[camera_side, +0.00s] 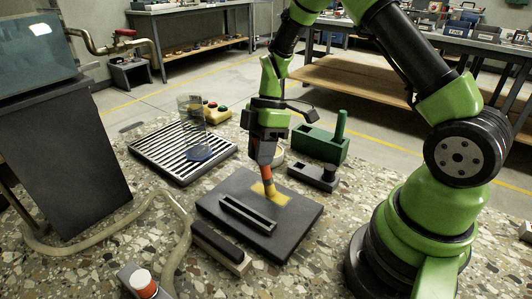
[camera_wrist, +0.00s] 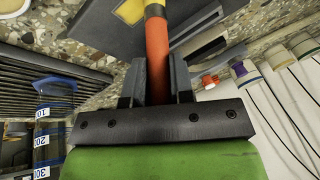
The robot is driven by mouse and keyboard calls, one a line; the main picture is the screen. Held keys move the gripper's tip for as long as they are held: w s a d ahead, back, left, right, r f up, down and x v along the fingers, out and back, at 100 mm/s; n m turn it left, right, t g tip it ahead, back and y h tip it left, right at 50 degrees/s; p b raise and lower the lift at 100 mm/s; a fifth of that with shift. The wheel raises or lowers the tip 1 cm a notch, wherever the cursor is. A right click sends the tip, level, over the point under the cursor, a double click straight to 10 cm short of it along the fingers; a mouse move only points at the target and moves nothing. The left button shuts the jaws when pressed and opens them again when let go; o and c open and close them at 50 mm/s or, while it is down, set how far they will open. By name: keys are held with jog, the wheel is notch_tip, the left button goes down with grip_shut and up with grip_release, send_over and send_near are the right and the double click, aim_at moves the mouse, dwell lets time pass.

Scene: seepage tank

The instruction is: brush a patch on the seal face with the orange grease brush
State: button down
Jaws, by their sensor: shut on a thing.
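My gripper (camera_side: 264,160) is shut on the orange grease brush (camera_side: 266,176), which points down and leans slightly. The wrist view shows its orange handle (camera_wrist: 157,48) between my two jaws, with a yellow band at the far end. The seal face appears to be the dark flat plate (camera_side: 232,187) on the speckled bench. A yellow patch (camera_side: 280,198) lies on the plate around the brush's lower end; part of it also shows in the wrist view (camera_wrist: 129,10). The brush tip is at the patch, but I cannot tell whether it touches.
A raised dark slotted bar (camera_side: 247,214) lies on the plate close to the patch. A black-topped block (camera_side: 220,246) and a hose (camera_side: 182,225) are in front. A slatted grate (camera_side: 160,150) is left; a green holder (camera_side: 312,145) and black block (camera_side: 313,178) stand behind right.

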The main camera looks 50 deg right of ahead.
jog(key=shift+w, duration=0.2)
jog(key=shift+w, duration=1)
jog(key=shift+w, duration=0.95)
jog(key=shift+s, duration=1)
jog(key=shift+s, duration=0.1)
jog(key=shift+s, duration=0.95)
